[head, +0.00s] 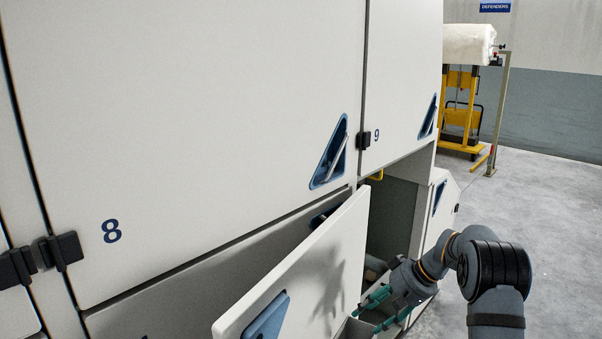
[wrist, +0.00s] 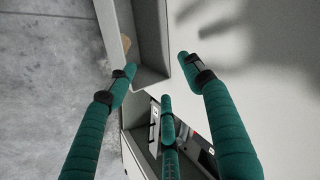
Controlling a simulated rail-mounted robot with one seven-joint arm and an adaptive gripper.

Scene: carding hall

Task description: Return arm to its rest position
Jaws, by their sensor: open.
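My gripper (head: 374,303) is at the lower right of the head view, beside the open lower door (head: 310,262) of the machine. In the wrist view my gripper (wrist: 155,72) has its green fingers spread, with nothing between them. The pale door panel (wrist: 262,70) fills the right of the wrist view, close to the right finger. I cannot tell whether the fingers touch the door or the tray.
Large cream panels marked 8 (head: 190,120) and 9 (head: 402,75) stand above the open door. The dark opening (head: 392,220) is behind it. A yellow trolley (head: 460,110) with a white roll (head: 468,44) stands at the back right. Grey floor (head: 550,220) is clear at right.

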